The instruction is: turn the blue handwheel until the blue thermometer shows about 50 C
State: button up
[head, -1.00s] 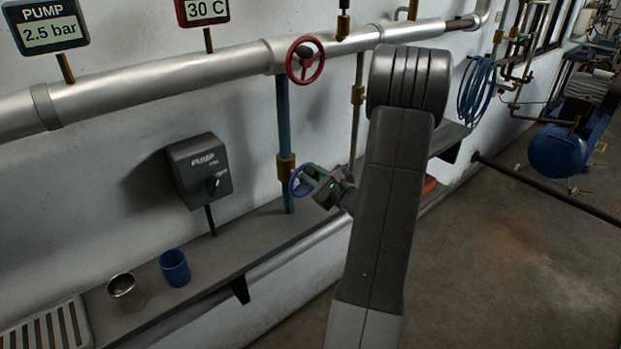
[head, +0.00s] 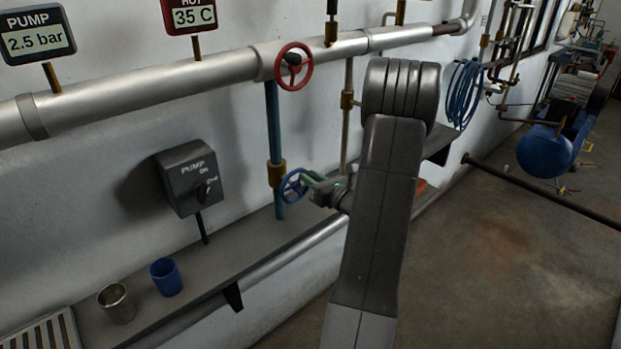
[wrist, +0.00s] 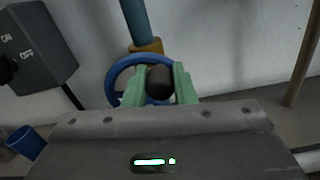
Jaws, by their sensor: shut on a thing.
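The blue handwheel (head: 292,186) sits low on the blue vertical pipe (head: 274,135), just below a brass fitting. My gripper (head: 306,182) reaches it from the right. In the wrist view the green fingers of my gripper (wrist: 158,86) are shut on the wheel's dark hub or knob, with the blue rim (wrist: 117,78) showing around them. The blue thermometer is not in view. A red display marked HOT (head: 194,16) reads 35 C.
A red handwheel (head: 294,66) is on the large pipe above. A pump switch box (head: 189,178) is on the wall. A blue cup (head: 166,277) and a metal cup (head: 117,303) stand on the shelf (head: 235,254). A PUMP display (head: 37,33) reads 2.5 bar.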

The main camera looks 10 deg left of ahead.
dwell(0.5)
jog(key=o, duration=1)
jog(key=b+v, duration=0.3)
jog(key=v, duration=1.1)
jog(key=shift+w+a, duration=0.1)
jog(key=shift+a, duration=0.05)
jog(key=p+x, duration=0.3)
jog(key=x, duration=1)
jog(key=shift+w+a, duration=0.25)
jog(key=shift+s+d, duration=0.1)
